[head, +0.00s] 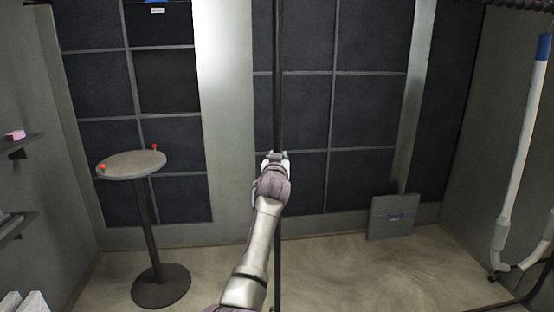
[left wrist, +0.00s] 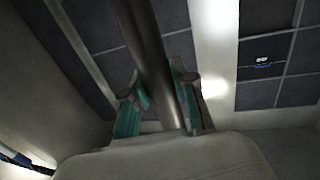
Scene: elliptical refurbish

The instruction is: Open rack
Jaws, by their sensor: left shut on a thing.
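A thin dark upright pole (head: 278,80) runs from the top edge of the head view down past my arm towards the floor. My left gripper (head: 275,158) is closed around the pole at about mid-picture. In the left wrist view, the pole (left wrist: 150,45) passes between the two green-padded fingers of the gripper (left wrist: 160,100). My wrist and forearm hide part of the pole below the grip. I cannot tell from these views whether the pole belongs to the rack. My right gripper is not in view.
A round table (head: 132,164) with small red items stands left. Shelves (head: 18,143) are on the left wall. A loose grey panel (head: 392,217) leans against the back wall. A white tube (head: 521,140) stands right. The middle floor (head: 345,270) is clear.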

